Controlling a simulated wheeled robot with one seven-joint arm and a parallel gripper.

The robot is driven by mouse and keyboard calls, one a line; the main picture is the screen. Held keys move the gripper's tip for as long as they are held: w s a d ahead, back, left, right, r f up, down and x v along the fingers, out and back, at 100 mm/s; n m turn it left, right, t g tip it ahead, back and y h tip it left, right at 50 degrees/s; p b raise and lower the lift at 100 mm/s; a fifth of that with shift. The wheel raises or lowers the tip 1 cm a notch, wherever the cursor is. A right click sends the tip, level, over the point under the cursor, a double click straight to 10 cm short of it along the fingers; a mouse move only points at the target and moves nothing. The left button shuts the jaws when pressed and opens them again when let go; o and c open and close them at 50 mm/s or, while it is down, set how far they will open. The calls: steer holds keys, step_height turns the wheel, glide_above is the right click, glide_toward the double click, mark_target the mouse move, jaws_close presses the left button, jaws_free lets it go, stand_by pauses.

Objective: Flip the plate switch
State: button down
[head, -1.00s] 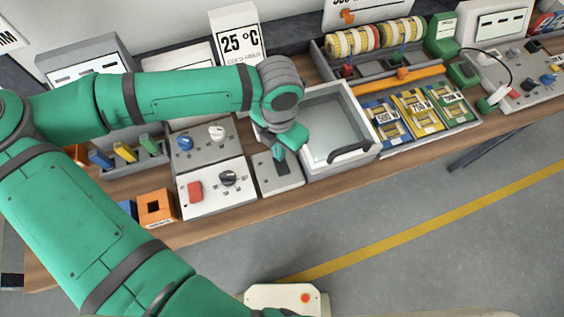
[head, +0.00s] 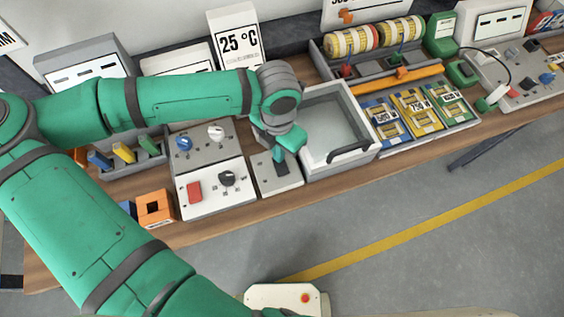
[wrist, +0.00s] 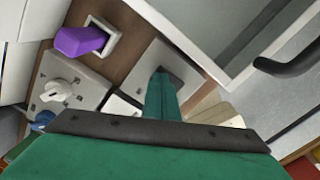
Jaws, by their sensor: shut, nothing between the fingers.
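A flat grey switch plate (head: 284,184) lies on the bench between the knob panel and the open bin. My gripper (head: 281,166) points down at its upper half, with its fingers shut and nothing between them. The grey plate also shows in the wrist view (wrist: 150,56), where the green fingers (wrist: 161,80) reach to a dark recess in it. The fingers cover most of the recess, so I cannot tell the switch's position or whether they touch it.
A purple lever (wrist: 80,41) in a white frame stands beside the plate. A grey bin (head: 335,125) with a black handle is to the right. A white panel (head: 215,190) with a red button and dark knob is to the left. An orange block (head: 155,208) lies further left.

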steer(key=shift+s+f, duration=0.1)
steer(key=shift+f, duration=0.1)
step_height(320, 180, up, 7)
stand_by(1.1)
stand_by(0.5)
